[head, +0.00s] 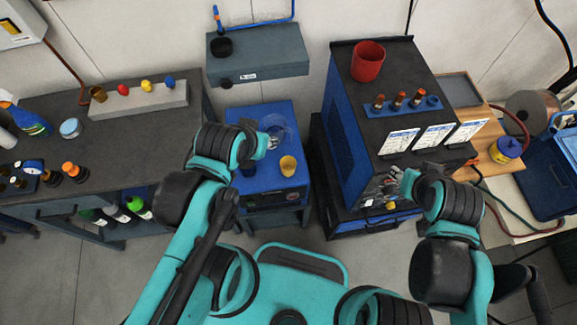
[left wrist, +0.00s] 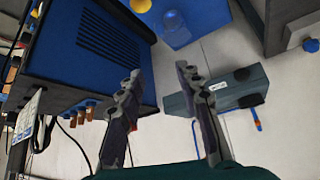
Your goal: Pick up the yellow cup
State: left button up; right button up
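The yellow cup (head: 288,166) stands on the blue cabinet (head: 266,115) in the middle of the head view. At the top edge of the left wrist view, a partly cropped yellow round thing (left wrist: 140,4) appears to be this cup. My left gripper (head: 268,141) is above the cabinet, behind and left of the cup and apart from it. In the left wrist view its two fingers (left wrist: 158,85) are spread with nothing between them. My right gripper (head: 400,181) is in front of the large blue machine; its fingers are too small to read.
A clear cup (head: 275,126) and a dark blue cup (head: 248,166) stand near the yellow cup. The large blue machine (head: 345,140) rises to the right, with a red cup (head: 368,61) on top. A dark workbench (head: 110,150) is left. A grey wall shelf (head: 257,57) is behind.

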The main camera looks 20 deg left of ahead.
pick_arm(q)
jog(key=o, duration=0.9)
jog(key=shift+w+f, duration=0.1)
jog(key=shift+w, duration=0.1)
jog(key=shift+o, duration=0.2)
jog(key=m+g+b, duration=0.7)
jog(key=m, duration=0.6)
send_over(288, 163)
jog(key=s, duration=0.2)
notch_tip(288, 163, down, 26)
jog(key=f+b, duration=0.2)
jog(key=f, duration=0.1)
jog(key=f+b, duration=0.1)
jog(key=f, duration=0.1)
jog(key=shift+s+d+f, duration=0.1)
jog(key=shift+d+f, duration=0.15)
jog(key=shift+d, duration=0.05)
